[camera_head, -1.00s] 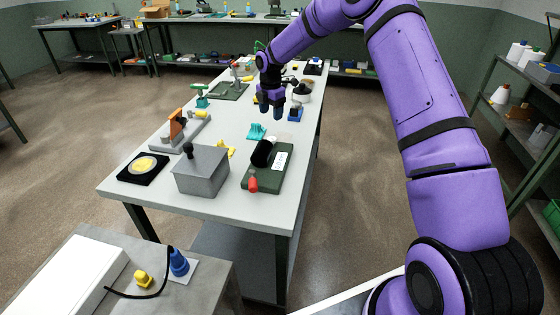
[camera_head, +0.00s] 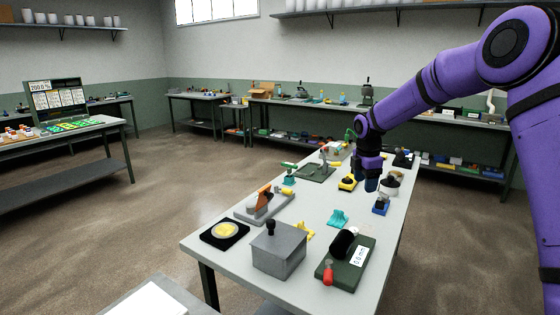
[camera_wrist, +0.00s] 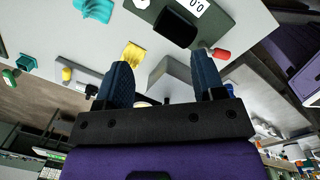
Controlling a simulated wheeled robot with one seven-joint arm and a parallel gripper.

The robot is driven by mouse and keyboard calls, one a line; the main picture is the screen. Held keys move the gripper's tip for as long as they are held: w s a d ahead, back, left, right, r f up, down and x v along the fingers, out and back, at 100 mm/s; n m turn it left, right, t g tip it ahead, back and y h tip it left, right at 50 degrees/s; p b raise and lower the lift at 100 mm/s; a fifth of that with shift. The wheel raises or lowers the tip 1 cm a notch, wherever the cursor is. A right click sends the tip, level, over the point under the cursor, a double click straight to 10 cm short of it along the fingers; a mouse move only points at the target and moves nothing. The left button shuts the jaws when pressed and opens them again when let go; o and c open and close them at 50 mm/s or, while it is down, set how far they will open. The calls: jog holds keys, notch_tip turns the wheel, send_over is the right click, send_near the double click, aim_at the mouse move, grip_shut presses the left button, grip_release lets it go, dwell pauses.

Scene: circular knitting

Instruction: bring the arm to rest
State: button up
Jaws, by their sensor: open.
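My purple arm reaches in from the right in the head view. My gripper (camera_head: 371,184) hangs above the far half of the long grey table (camera_head: 215,260), pointing down. In the wrist view its two dark blue fingers (camera_wrist: 164,82) stand wide apart with nothing between them. Past the fingers lie a grey box (camera_wrist: 172,78) and a yellow piece (camera_wrist: 132,53). In the head view the gripper is near a blue block (camera_head: 381,208) and a white-and-dark round container (camera_head: 392,182); I cannot tell the exact gap.
The table also holds a grey lidded box (camera_head: 279,252), a green device with a black roller (camera_head: 347,262), a teal piece (camera_head: 338,218) and a black pad with a yellow disc (camera_head: 224,233). Open floor (camera_head: 150,205) lies to the left. Another bench with a screen (camera_head: 57,98) stands far left.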

jog(key=s+r+m+t, duration=0.1)
jog(key=s+r+m, duration=0.4)
jog(key=s+r, duration=0.5)
jog(key=s+r+m+t, duration=0.1)
jog(key=s+r+m, duration=0.3)
jog(key=s+r, duration=0.6)
jog(key=s+d+f+m+t, duration=0.1)
jog(key=s+m, duration=0.4)
jog(key=s, duration=0.8)
jog(key=s+d+f+m+t, duration=0.1)
jog(key=s+m, duration=0.5)
jog(key=s, duration=0.7)
jog(key=shift+s+d+f+y, duration=0.3)
jog(key=shift+s+d+f, duration=0.1)
jog(key=shift+f, duration=0.1)
